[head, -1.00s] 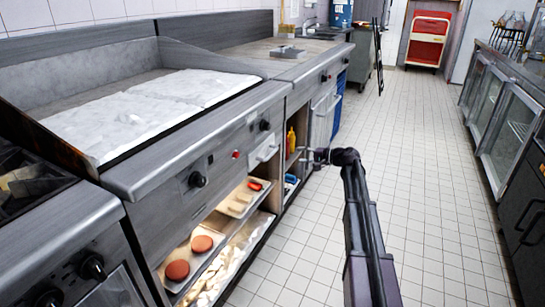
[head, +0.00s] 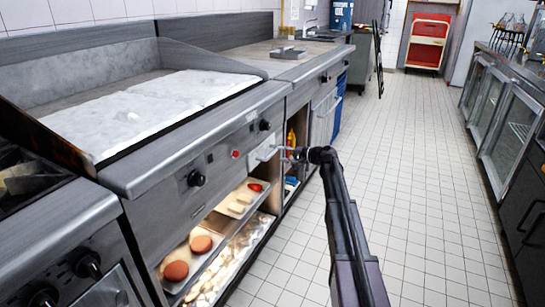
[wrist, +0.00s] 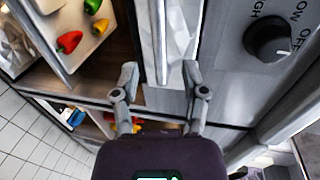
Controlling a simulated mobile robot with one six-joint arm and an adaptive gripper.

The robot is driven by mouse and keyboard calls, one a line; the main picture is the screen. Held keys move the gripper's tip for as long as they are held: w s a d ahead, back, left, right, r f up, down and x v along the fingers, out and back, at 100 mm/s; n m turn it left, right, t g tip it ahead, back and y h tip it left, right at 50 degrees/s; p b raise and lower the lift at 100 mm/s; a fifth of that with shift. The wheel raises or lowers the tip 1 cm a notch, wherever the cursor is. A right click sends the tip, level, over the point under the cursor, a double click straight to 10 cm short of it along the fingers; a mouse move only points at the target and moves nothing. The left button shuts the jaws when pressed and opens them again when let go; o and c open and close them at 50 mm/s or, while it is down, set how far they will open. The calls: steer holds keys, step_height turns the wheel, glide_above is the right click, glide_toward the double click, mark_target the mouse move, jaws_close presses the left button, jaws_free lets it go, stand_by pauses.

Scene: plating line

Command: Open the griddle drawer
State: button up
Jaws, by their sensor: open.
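The griddle (head: 150,105) stands on the left in the head view, with a pale plate on top. Its steel front panel (head: 225,155) carries knobs and a red light. A pale handle (head: 264,152) sits at the right end of this panel, and it also shows in the wrist view (wrist: 175,45) as a light strip. In the wrist view, the open, empty fingers (wrist: 161,76) are on either side of the strip's near end. I cannot tell whether they touch it.
Open shelves (head: 215,255) below the panel hold trays with patties and peppers. A black knob (wrist: 268,40) is right of the fingers in the wrist view. The tiled floor (head: 420,200) is clear, and a glass-fronted counter (head: 508,125) stands right.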

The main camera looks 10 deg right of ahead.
mark_target(272, 152)
steer(key=shift+b+x, duration=0.4)
steer(key=shift+x, duration=2.2)
jaws_close()
steer(key=shift+d, duration=0.1)
